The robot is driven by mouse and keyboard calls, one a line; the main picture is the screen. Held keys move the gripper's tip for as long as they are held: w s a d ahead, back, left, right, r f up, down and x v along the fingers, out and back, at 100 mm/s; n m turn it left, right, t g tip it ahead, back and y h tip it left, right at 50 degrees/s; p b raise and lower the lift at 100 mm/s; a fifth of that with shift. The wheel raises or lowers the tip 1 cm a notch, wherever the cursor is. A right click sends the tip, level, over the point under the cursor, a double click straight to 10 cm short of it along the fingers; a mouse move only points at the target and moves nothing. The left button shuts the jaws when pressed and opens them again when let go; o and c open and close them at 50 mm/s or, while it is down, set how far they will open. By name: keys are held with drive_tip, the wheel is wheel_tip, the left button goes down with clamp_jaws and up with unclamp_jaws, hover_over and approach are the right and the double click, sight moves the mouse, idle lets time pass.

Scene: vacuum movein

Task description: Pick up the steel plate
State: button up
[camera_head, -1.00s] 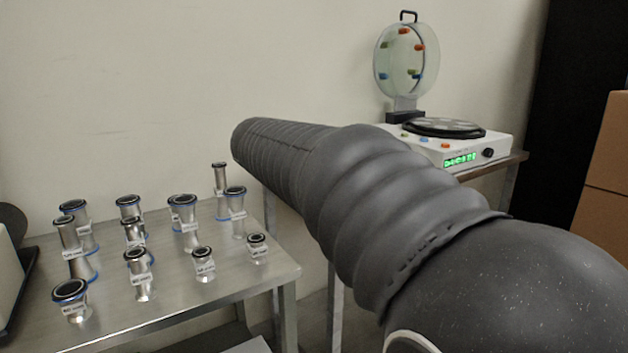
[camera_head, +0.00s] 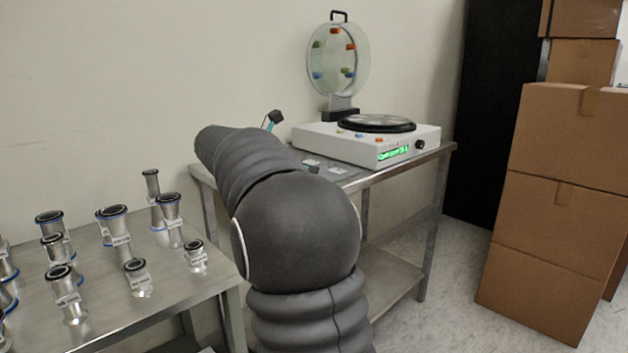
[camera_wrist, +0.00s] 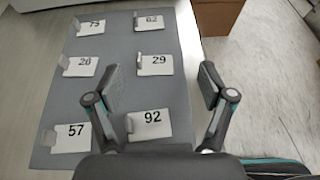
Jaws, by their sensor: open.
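In the wrist view, my gripper (camera_wrist: 160,80) is open and empty, its two fingers spread above a grey board (camera_wrist: 115,90). Several white cards with numbers, such as card 29 (camera_wrist: 155,65) and card 92 (camera_wrist: 149,124), lie on the board in rows, each with a small grey piece at its left edge. In the head view, a round grey disc with a black rim (camera_head: 375,123) lies on a white machine (camera_head: 350,146). I cannot tell which of these is the steel plate. My arm hides most of the gripper in the head view.
The machine and board share a metal table (camera_head: 385,177). A left metal table (camera_head: 170,300) holds several flanged steel tubes (camera_head: 116,235). A clear disc on a stand (camera_head: 338,60) rises behind the machine. Cardboard boxes (camera_head: 560,150) stand right; the floor before them is clear.

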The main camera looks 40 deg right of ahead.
drive_tip(key=shift+w+f+b+x, duration=0.1)
drive_tip(key=shift+w+x, duration=0.05)
drive_tip(key=shift+x, duration=0.85)
drive_tip(key=shift+w+f+b+x, duration=0.1)
drive_tip(key=shift+w+f+x, duration=0.05)
drive_tip(key=shift+x, duration=0.85)
drive_tip(key=shift+w+f+b+x, duration=0.1)
drive_tip(key=shift+x, duration=0.95)
drive_tip(key=shift+a, duration=0.25)
drive_tip(key=c, duration=1.2)
